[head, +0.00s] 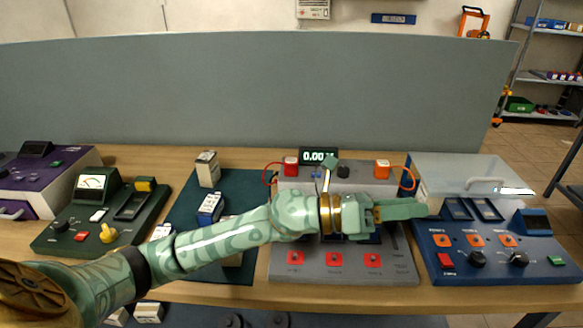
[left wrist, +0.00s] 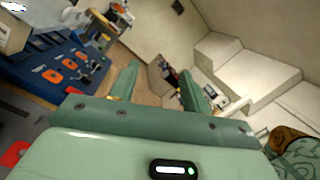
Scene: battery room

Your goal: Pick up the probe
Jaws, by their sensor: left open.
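No probe can be picked out for certain. The grey tester (head: 345,270) has a lit display (head: 319,156), a red block (head: 291,166) and an orange block (head: 382,169), each with a red lead; either block may be a probe. My left arm reaches across the tester's middle and hides part of it. My left gripper (head: 408,222) is open over the tester's right side, in front of the orange block and apart from it. In the left wrist view my two green fingers (left wrist: 158,82) are spread, with nothing held between them. My right gripper is not in view.
A blue device (head: 480,245) with a clear cover (head: 470,175) stands close right of my gripper. A dark green mat (head: 180,225) with small batteries, a green device (head: 65,235) and a purple device (head: 50,185) lie left. A grey partition (head: 250,90) closes the back.

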